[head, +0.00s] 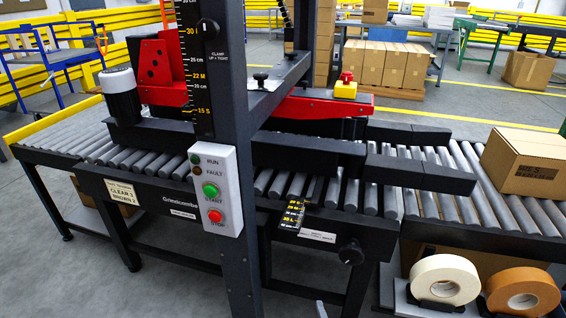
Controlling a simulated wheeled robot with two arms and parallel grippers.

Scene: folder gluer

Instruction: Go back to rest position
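Neither of my grippers can be made out in the head view. The folder gluer (185,207) stands in front of me, with a dark upright post and a height scale (192,60). Its control box (214,190) carries a green start button and a red stop button. Black side guides (310,152) run along the grey rollers. A red and yellow emergency stop (345,86) sits on the red part behind the post. A closed cardboard box (530,160) rests on the rollers at the right.
A cream tape roll (444,280) and a brown tape roll (522,293) stand at the lower right. A black knob (351,252) sticks out at the front. Stacked cartons (395,64) and a blue cart (45,60) stand behind. Grey floor is open at the lower left.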

